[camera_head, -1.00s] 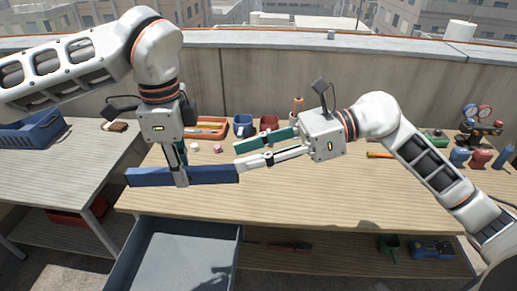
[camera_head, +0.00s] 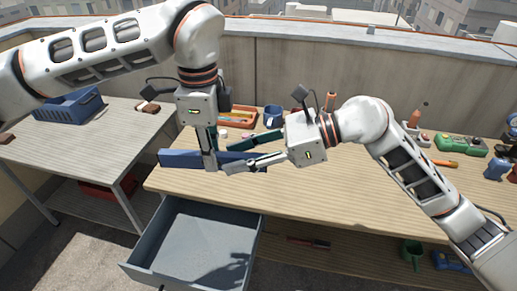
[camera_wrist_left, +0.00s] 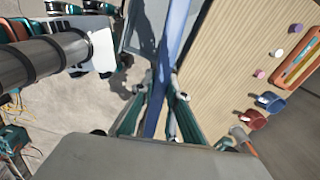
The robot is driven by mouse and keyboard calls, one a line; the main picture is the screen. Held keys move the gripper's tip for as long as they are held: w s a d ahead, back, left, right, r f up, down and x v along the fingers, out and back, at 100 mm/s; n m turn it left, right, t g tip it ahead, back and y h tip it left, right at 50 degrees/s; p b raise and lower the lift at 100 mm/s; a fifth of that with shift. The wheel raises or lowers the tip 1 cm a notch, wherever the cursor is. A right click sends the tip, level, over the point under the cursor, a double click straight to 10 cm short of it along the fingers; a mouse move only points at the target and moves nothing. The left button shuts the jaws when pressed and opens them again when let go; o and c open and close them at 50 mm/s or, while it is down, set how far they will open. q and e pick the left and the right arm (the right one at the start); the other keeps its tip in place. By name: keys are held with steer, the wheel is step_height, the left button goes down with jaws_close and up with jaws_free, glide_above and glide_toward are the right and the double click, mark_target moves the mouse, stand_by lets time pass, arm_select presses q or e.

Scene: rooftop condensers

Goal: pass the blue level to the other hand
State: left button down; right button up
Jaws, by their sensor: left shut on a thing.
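The blue level (camera_head: 180,158) is held roughly horizontal above the workbench's front edge. My left gripper (camera_head: 210,160) points down and is shut on it near its middle; the left wrist view shows the level (camera_wrist_left: 175,35) running between the left gripper's fingers (camera_wrist_left: 160,98). My right gripper (camera_head: 232,157) comes in from the right with its two fingers spread, one above and one below the level's right part. The fingers overlap the level in the picture; whether they touch it I cannot tell. The level's right end is partly hidden by them.
An open grey drawer (camera_head: 195,278) juts out below the bench front. On the bench (camera_head: 350,205) stand an orange tray (camera_head: 250,124) and a blue mug (camera_head: 272,114) behind the grippers. A side table (camera_head: 75,150) at left carries a blue crate (camera_head: 68,106). The bench's front right is clear.

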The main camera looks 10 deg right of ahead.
steer(key=shift+w+a+f, duration=0.1)
steer(key=shift+a+f, duration=0.15)
steer(key=shift+a, duration=0.35)
jaws_close()
arm_select(q)
steer(key=c, duration=1.9)
jaws_free()
steer(key=shift+r, duration=0.1)
